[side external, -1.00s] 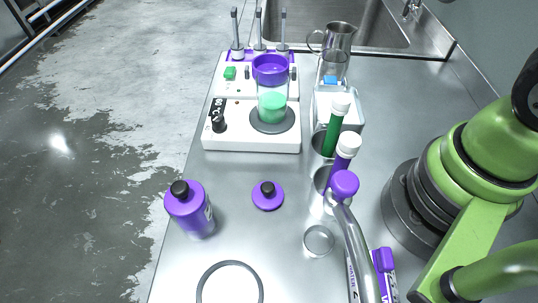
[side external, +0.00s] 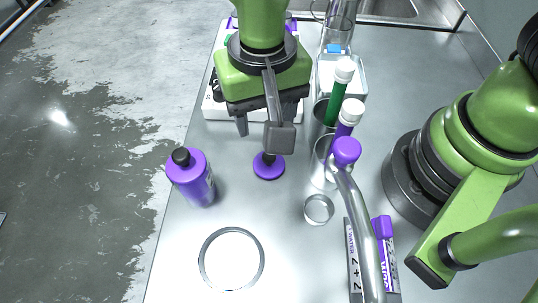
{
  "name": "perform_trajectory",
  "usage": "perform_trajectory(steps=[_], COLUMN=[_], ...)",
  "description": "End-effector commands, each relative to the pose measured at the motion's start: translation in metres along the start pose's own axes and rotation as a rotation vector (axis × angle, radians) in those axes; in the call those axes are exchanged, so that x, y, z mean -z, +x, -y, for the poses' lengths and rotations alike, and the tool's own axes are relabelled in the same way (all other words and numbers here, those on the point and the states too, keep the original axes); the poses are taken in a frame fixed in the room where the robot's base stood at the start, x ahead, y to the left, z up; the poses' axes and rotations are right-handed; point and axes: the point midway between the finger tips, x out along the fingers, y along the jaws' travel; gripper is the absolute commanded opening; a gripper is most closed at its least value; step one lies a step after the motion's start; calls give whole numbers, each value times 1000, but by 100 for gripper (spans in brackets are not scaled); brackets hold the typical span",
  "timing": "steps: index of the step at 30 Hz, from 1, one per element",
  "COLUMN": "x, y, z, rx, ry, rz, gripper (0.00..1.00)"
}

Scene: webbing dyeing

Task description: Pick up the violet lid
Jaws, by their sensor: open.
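The violet lid (side external: 269,168) is a flat round disc with a black knob on top. It lies on the grey metal bench in the middle of the side external view. My gripper (side external: 261,134) is open and above the lid, pointing down. One finger hangs in front of the knob's upper part and the other is to the left. I cannot tell whether a finger touches the knob.
A violet bottle with black cap (side external: 193,178) stands left of the lid. A metal ring (side external: 231,286) lies in front. The white stirrer device is mostly hidden behind my arm.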

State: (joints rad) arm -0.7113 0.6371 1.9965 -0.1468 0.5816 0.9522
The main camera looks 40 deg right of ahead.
Motion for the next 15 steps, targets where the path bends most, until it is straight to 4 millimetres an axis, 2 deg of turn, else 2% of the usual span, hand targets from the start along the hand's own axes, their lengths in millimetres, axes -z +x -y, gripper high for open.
perform_trajectory(steps=[7, 15], x=[-2, -3], y=[36, 61], z=[-1, -3], rx=[-11, -10], ry=[0, 0], rz=[4, 4], gripper=[53, 53])
